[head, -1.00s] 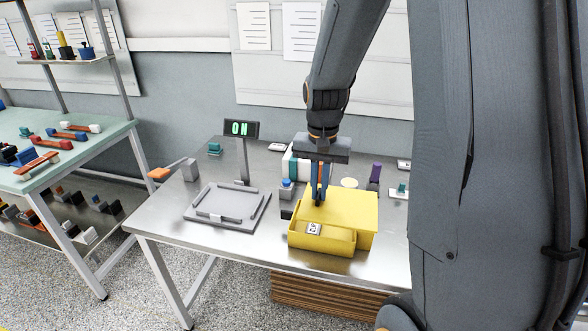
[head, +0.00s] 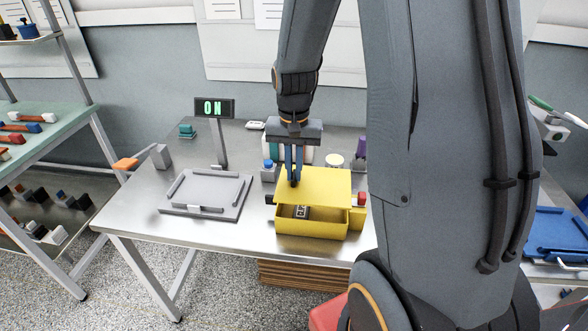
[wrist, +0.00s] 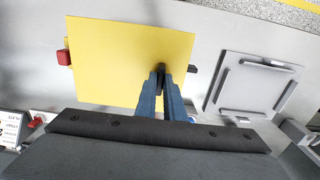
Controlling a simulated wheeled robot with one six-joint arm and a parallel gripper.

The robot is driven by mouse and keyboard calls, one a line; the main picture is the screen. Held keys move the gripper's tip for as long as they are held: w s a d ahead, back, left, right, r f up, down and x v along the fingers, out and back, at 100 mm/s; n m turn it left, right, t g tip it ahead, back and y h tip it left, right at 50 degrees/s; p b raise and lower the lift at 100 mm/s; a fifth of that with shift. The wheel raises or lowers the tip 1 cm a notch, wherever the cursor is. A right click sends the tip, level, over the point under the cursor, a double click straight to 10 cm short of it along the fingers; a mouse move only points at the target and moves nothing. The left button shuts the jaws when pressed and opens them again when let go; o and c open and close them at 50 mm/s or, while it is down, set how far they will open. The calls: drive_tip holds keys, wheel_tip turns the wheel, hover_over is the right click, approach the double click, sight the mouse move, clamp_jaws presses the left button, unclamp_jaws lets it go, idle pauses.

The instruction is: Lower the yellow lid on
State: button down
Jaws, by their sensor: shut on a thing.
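The yellow lid (head: 325,182) is over the yellow box (head: 312,226) on the steel table. In the head view its near edge stands above the box's front wall, and a dark gap shows between them. A small black-and-white item (head: 301,212) shows in that gap. In the wrist view, my fingertips (wrist: 161,72) close on a dark piece at the edge of the lid (wrist: 115,50), which hides most of the box. Whether the lid's far edge touches the box is hidden.
A grey tray (head: 174,212) lies left of the box. An ON display (head: 214,108) stands behind it. An orange-ended lever (head: 126,164) is at the table's left.

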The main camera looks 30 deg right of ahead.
sight(294, 185)
drive_tip(key=shift+f+b, duration=1.15)
drive_tip(key=shift+f, duration=1.55)
drive_tip(key=c, duration=1.8)
unclamp_jaws()
drive_tip(key=shift+o, duration=0.2)
drive_tip(key=shift+r, duration=0.1)
drive_tip(key=shift+r+b, duration=0.75)
drive_tip(key=shift+r, duration=3.05)
drive_tip(key=s+a+f+n+t, duration=0.1)
drive_tip(key=s+a+n, duration=0.5)
drive_tip(key=s+a, duration=0.2)
drive_tip(key=s, duration=0.2)
drive_tip(key=shift+s+a+f+n, duration=0.15)
drive_tip(key=shift+s+f+n, duration=0.2)
drive_tip(key=shift+f+n, duration=0.05)
